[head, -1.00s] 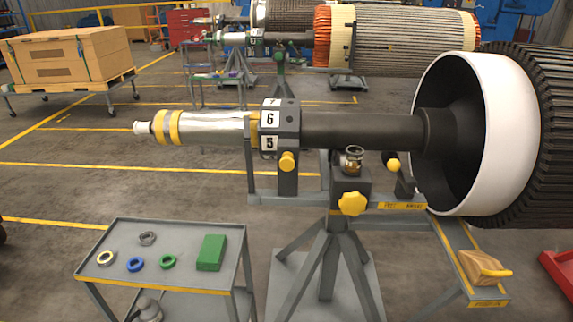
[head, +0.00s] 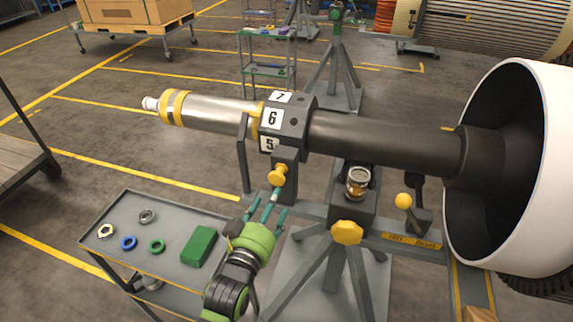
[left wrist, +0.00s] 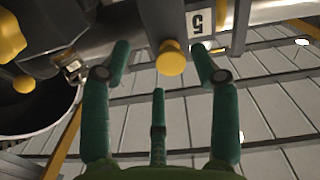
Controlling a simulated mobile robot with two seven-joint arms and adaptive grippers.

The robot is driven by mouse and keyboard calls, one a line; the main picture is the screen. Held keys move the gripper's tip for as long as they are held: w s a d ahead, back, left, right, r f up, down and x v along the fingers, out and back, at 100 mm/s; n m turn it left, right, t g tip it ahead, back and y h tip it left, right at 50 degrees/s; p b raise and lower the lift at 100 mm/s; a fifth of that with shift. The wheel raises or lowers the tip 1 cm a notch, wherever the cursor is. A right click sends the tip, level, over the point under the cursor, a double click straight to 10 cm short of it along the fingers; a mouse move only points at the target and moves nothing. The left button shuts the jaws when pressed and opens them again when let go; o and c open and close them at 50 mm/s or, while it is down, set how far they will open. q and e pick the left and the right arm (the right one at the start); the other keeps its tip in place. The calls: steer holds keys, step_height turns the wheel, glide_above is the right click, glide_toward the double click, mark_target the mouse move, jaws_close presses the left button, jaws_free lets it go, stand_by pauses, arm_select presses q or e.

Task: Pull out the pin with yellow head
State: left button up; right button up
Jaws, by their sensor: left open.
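The pin with the yellow head (head: 278,173) sticks out of the grey block under the numbered collar (head: 285,122), just below the face marked 5. In the left wrist view the yellow head (left wrist: 171,58) lies between and beyond the fingers. My left gripper (head: 267,207) is open, its green fingers pointing up at the pin head from just below. In the left wrist view my left gripper (left wrist: 160,68) has two fingers spread on either side and one below; none clearly touches the head. My right gripper is not in view.
A larger yellow knob (head: 347,232) and a yellow ball lever (head: 403,201) are on the stand, right of the pin. A glass cup (head: 357,183) stands on the post. A grey cart (head: 120,213) with rings and a green box (head: 204,245) is at lower left.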

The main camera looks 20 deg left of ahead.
mark_target(276, 181)
arm_select(q)
step_height(276, 181, up, 2)
steer(key=shift+w+a+r+t, duration=0.1)
steer(key=shift+a+t, duration=0.05)
steer(key=shift+t, duration=0.15)
steer(key=shift+w+a+r, duration=0.1)
steer(key=shift+w+r, duration=0.1)
steer(key=w+p, duration=0.1)
steer(key=w, duration=0.2)
steer(key=shift+w+a+r, duration=0.1)
steer(key=shift+w, duration=0.1)
steer(key=shift+w+p, duration=0.35)
steer(key=shift+w, duration=0.95)
steer(key=shift+f, duration=0.2)
jaws_close()
steer(key=shift+s+p, duration=0.4)
steer(key=shift+s, duration=0.05)
steer(key=s, duration=0.2)
steer(key=shift+s+f, duration=0.1)
steer(key=shift+s, duration=0.3)
steer(key=shift+w, duration=0.1)
jaws_free()
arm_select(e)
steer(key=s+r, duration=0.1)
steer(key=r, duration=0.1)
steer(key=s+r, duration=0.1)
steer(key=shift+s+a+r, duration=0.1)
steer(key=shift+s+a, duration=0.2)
